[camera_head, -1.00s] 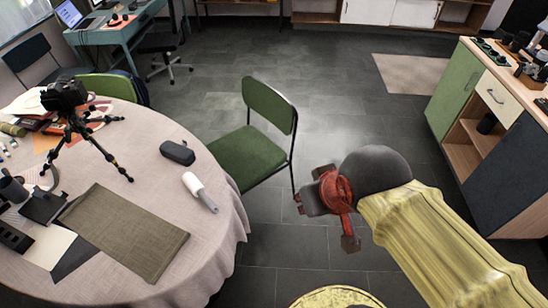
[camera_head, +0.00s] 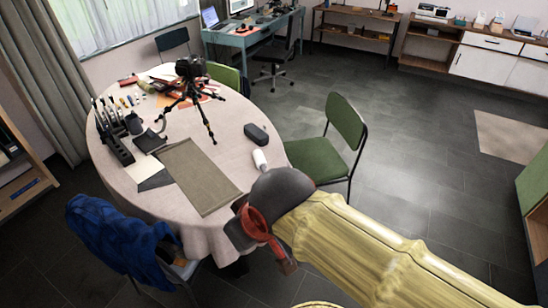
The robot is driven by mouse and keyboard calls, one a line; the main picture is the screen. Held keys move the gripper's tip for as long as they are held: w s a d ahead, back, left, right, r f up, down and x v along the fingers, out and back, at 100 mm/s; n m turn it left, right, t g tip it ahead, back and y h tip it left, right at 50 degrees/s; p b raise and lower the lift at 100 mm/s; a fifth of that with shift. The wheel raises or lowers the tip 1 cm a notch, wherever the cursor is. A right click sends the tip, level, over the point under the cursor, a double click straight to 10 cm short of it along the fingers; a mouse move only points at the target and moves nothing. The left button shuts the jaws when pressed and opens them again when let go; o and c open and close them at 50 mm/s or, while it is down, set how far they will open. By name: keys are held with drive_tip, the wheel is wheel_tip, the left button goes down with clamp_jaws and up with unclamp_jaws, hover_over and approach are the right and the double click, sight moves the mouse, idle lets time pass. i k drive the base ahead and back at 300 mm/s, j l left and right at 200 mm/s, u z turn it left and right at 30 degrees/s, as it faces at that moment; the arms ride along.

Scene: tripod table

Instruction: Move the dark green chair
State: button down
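The dark green chair (camera_head: 322,158) stands upright at the right side of the round table, its backrest to the right and its seat edge close to the tablecloth. My gripper (camera_head: 262,262) is at the near right edge of the table, left of and nearer than the chair, and apart from it. The dark wrist and red finger parts show, but the fingertips are too unclear to tell open from shut. The round table (camera_head: 120,175) has a pale cloth. My yellow-covered arm reaches in from the lower right.
A camera on a tripod (camera_head: 195,90), a dark case (camera_head: 256,134) and a grey-brown mat (camera_head: 198,175) are on the table. A chair with a blue jacket (camera_head: 120,245) stands at the near left. Open dark floor (camera_head: 420,180) lies right of the green chair.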

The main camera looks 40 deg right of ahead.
sight(317, 158)
drive_tip(key=l+u, duration=0.85)
drive_tip(key=l, duration=0.3)
drive_tip(key=k+l+u, duration=0.2)
drive_tip(key=l+u, duration=0.25)
drive_tip(key=k+l, duration=0.15)
drive_tip(key=l, duration=0.3)
drive_tip(key=k+l, duration=0.15)
drive_tip(key=l, duration=0.3)
drive_tip(key=k+l, duration=0.15)
drive_tip(key=l, duration=0.3)
drive_tip(key=k+l, duration=0.15)
drive_tip(key=l, duration=0.3)
drive_tip(key=k+l, duration=0.15)
drive_tip(key=l, duration=0.3)
drive_tip(key=k+l, duration=0.15)
drive_tip(key=l, duration=0.3)
drive_tip(key=k+l, duration=0.15)
drive_tip(key=l, duration=0.3)
drive_tip(key=k+l, duration=0.15)
drive_tip(key=l, duration=0.3)
